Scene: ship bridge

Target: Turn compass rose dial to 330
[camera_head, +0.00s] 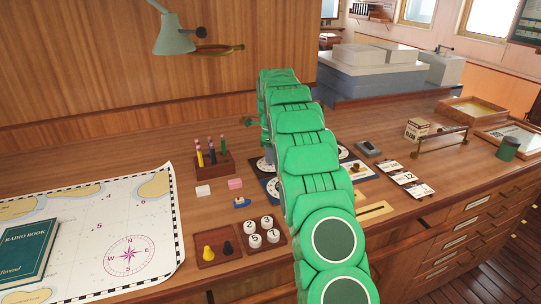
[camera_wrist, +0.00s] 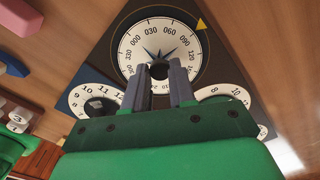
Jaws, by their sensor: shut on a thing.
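The compass rose dial (camera_wrist: 128,57) is a round white disc with black numbers and a blue star in the wrist view. It sits on a dark panel (camera_wrist: 105,50). A yellow triangle (camera_wrist: 202,24) on the panel marks its upper right rim, roughly between 060 and 090. The 330 shows at the dial's left side. My gripper (camera_wrist: 160,72) is shut on the dark central knob (camera_wrist: 159,70) of the dial, one finger on each side. The fingers cover the dial's lower part. In the head view my green arm hides the gripper and most of the panel.
Two smaller number dials flank it, one at left (camera_wrist: 82,98) and one at right (camera_wrist: 232,95). In the head view, a pen holder (camera_head: 213,167), pink block (camera_head: 236,184) and number-peg tray (camera_head: 276,249) stand left of my arm. Cards (camera_head: 405,178) lie right.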

